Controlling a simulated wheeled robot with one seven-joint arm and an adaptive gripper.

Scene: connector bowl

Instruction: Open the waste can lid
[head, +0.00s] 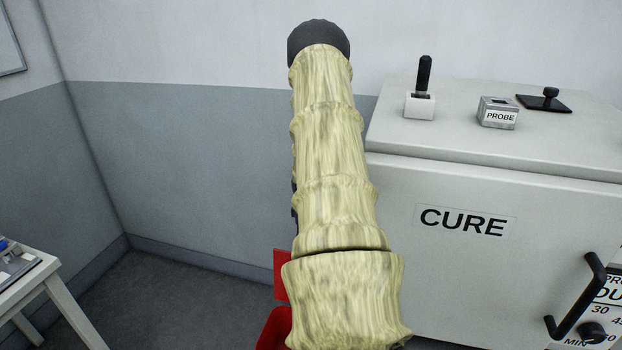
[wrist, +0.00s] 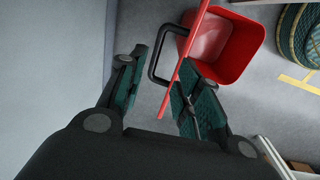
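The red waste can (wrist: 235,45) stands on the floor in the wrist view, with its inside showing. Its red lid (wrist: 191,42) shows almost edge-on as a thin strip and looks raised. A black loop handle (wrist: 153,62) sticks out from the lid toward the left finger. My gripper (wrist: 164,58) is open, its green-padded fingers apart on either side of the handle and part of the lid. The lid strip passes close by the right fingertip; I cannot tell if they touch. In the head view, my arm hides most of the can (head: 273,332) and the lid (head: 281,272), and my gripper is hidden.
A white cabinet marked CURE (head: 462,221) stands at right with a black handle (head: 577,297). A white table (head: 40,283) is at left. The wrist view shows a green round object (wrist: 299,35) and yellow floor tape (wrist: 298,83). Grey floor (head: 180,290) is clear at left.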

